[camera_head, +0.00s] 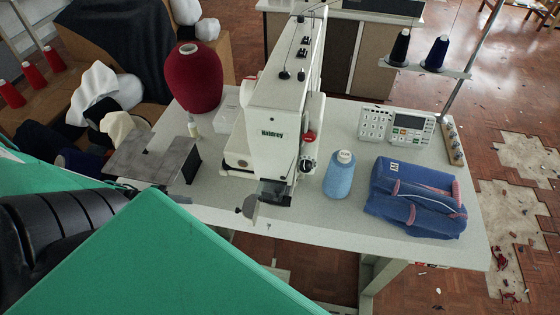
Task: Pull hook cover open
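The white sewing machine (275,120) stands upright on the pale table. At the front end of its bed, below the head, is a dark opening with a small grey metal piece (248,207) sticking out toward the front left. It looks like the hook cover, but it is too small to tell how far open it is. My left arm, green and black (190,255), fills the lower left and stands in front of the table's left front part. I cannot make out its fingertips or anything held. My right gripper is not in view.
On the table (330,225), a blue thread cone (340,175) and folded blue garment (415,198) lie right of the machine, with a control panel (397,127) behind. A grey plate (152,155) and dark red cone (193,78) are left. The front right edge is clear.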

